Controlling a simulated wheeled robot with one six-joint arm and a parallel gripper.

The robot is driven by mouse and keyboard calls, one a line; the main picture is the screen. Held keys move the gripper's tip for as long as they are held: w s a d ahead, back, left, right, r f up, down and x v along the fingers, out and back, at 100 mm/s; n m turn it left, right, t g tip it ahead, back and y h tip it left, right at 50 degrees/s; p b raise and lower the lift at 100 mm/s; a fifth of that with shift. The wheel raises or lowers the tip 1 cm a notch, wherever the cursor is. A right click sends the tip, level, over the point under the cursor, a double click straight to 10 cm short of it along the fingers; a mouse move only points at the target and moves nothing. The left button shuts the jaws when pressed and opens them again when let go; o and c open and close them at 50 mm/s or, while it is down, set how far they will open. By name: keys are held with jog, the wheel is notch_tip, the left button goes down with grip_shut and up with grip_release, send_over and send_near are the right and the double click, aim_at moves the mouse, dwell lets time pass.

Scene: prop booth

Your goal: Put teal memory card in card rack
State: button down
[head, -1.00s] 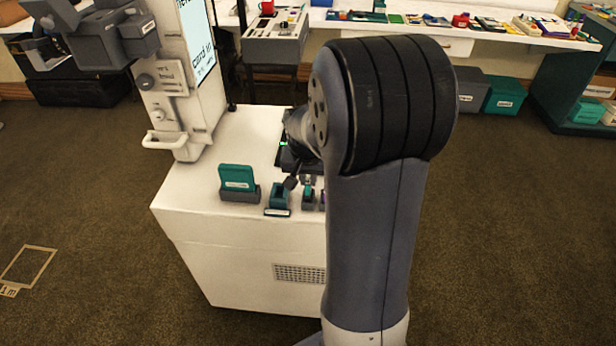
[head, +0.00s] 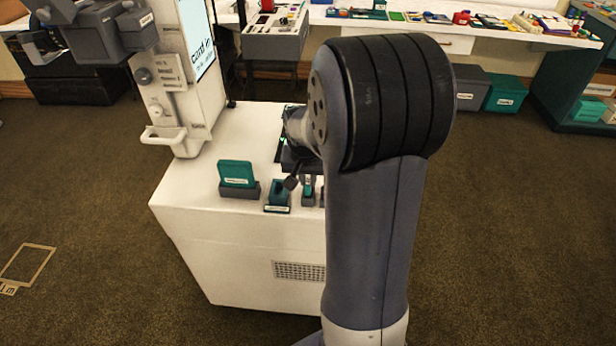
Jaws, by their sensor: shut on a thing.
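My gripper (head: 306,179) reaches down over the white cabinet top, and my own arm hides most of it. It appears shut on a small teal piece (head: 308,187), which looks like the teal memory card. This piece is at or just in a small grey slotted holder (head: 308,200), which looks like part of the card rack. Whether it is seated there or only held above cannot be told. Farther left a larger teal panel (head: 237,173) stands upright in a grey base (head: 239,191).
The white cabinet (head: 185,205) has free top area at the left and front. A white machine with a lit screen (head: 197,35) and a handle (head: 165,138) rises at its back left. A grey console (head: 275,42) and a long cluttered bench (head: 470,28) stand behind.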

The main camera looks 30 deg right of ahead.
jog(key=shift+f, duration=0.15)
jog(key=shift+f+b, duration=0.45)
jog(key=shift+f, duration=0.05)
jog(key=c, duration=1.4)
grip_release()
jog(key=shift+o, duration=0.2)
jog(key=shift+r, duration=0.1)
jog(key=shift+r+p, duration=2.75)
jog(key=shift+r, duration=0.7)
jog(key=shift+f, duration=0.2)
jog(key=shift+f+b, duration=2.75)
jog(key=shift+f, duration=0.6)
